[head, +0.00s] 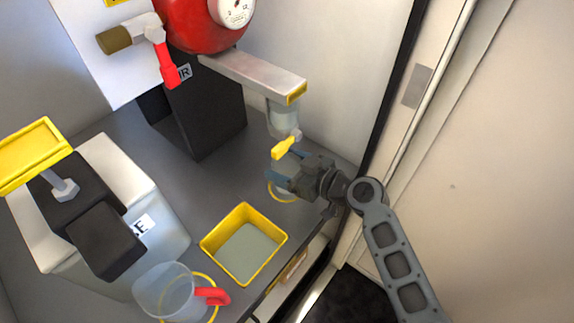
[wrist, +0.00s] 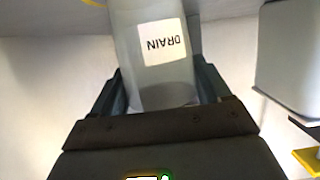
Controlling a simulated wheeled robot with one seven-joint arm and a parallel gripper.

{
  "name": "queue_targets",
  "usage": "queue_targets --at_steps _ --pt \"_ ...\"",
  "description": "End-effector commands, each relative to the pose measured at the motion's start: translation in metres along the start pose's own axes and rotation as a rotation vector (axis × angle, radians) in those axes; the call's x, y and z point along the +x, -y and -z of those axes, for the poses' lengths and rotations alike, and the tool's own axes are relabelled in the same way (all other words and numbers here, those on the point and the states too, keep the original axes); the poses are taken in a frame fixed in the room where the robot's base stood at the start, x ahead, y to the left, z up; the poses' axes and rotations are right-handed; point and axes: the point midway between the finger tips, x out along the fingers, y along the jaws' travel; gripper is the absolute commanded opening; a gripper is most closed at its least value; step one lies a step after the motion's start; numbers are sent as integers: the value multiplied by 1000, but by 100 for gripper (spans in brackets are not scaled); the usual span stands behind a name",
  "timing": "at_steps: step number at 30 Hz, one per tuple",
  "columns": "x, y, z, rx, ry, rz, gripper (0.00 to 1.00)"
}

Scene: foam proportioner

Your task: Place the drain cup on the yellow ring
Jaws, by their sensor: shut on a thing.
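The drain cup (wrist: 158,75) is a pale, translucent cup with a white label reading DRAIN, which appears upside down in the wrist view. My gripper (head: 284,170) is shut on it, with one dark finger on each side of the cup. In the head view the cup is mostly hidden by the gripper. The yellow ring (head: 281,198) shows partly on the grey deck just below my gripper. The gripper blocks its upper part. I cannot tell whether the cup touches the deck.
A clear bowl with a yellow-handled valve (head: 285,147) hangs close above my gripper from a metal bar (head: 255,76). A yellow tray (head: 245,243) lies front left. A clear jug with a red handle (head: 168,292) stands at a second yellow ring. A wall is behind.

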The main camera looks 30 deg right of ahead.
Motion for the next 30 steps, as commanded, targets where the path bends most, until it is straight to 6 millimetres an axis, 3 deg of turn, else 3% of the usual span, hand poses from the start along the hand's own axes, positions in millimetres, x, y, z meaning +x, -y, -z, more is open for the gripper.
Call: queue_targets --at_steps 7,8,15,25,30 --pt "1 0 -4 0 0 0 45" --pt "1 0 -3 0 1 0 78" --pt "0 0 -2 0 1 0 100" --pt "-1 0 3 0 0 0 100" --pt "-28 0 -1 0 0 -3 100"
